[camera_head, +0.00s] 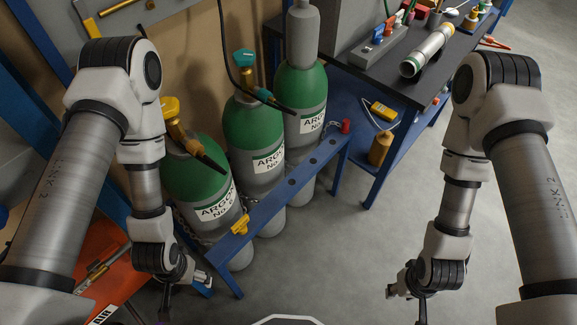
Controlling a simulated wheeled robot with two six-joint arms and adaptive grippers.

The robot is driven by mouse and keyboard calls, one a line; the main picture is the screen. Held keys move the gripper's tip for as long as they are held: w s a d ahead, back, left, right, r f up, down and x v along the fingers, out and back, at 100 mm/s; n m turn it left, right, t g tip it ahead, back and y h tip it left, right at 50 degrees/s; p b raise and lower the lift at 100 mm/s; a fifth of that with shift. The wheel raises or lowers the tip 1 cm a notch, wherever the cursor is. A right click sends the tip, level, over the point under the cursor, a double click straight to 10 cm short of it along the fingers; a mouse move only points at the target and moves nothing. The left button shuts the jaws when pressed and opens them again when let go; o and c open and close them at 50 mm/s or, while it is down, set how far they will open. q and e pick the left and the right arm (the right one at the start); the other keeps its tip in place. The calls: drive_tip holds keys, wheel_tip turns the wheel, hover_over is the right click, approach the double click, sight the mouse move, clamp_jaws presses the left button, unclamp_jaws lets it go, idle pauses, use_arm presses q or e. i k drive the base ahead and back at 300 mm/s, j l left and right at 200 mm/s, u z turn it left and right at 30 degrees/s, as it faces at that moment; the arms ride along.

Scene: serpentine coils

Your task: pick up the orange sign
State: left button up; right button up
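No clear orange sign shows in the head view. An orange-red panel or surface (112,262) lies at the lower left, partly hidden behind my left arm; I cannot tell whether it is the sign. A white label with dark letters sits at its lower edge. My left gripper (182,290) hangs beside this orange surface, to its right, close to the blue rack's left end. My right gripper (408,294) hangs over bare floor at the lower right. Both are small and seen from above, and whether their fingers are open or shut does not show. Nothing is visible in either.
Three green and grey argon cylinders (258,128) stand behind a blue rail (285,190). A dark-topped blue workbench (375,82) with a metal tube and tools is at the upper right. A yellow device lies on its lower shelf. Grey floor (340,245) is clear between my arms.

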sight(388, 28)
drive_tip(key=k+u, duration=0.1)
drive_tip(key=k, duration=0.6)
drive_tip(key=i+l+u, duration=0.1)
drive_tip(key=u, duration=0.3)
drive_tip(key=l+u, duration=0.1)
drive_tip(key=u, duration=0.35)
drive_tip(key=l+u, duration=0.2)
drive_tip(key=u, duration=0.2)
drive_tip(key=i+l+u, duration=0.1)
drive_tip(key=u, duration=0.35)
drive_tip(key=l+u, duration=0.2)
drive_tip(key=u, duration=0.2)
drive_tip(key=k+l, duration=0.15)
drive_tip(key=l, duration=0.4)
drive_tip(key=k+l, duration=0.1)
drive_tip(key=l, duration=0.45)
drive_tip(key=k+l, duration=0.15)
drive_tip(key=l, duration=0.4)
drive_tip(key=k+l, duration=0.1)
drive_tip(key=l, duration=0.45)
drive_tip(key=k+l, duration=0.15)
drive_tip(key=l, duration=0.4)
drive_tip(key=k+l, duration=0.1)
drive_tip(key=l, duration=0.45)
drive_tip(key=k+l, duration=0.15)
drive_tip(key=l, duration=0.4)
drive_tip(key=k+l, duration=0.1)
drive_tip(key=l, duration=0.45)
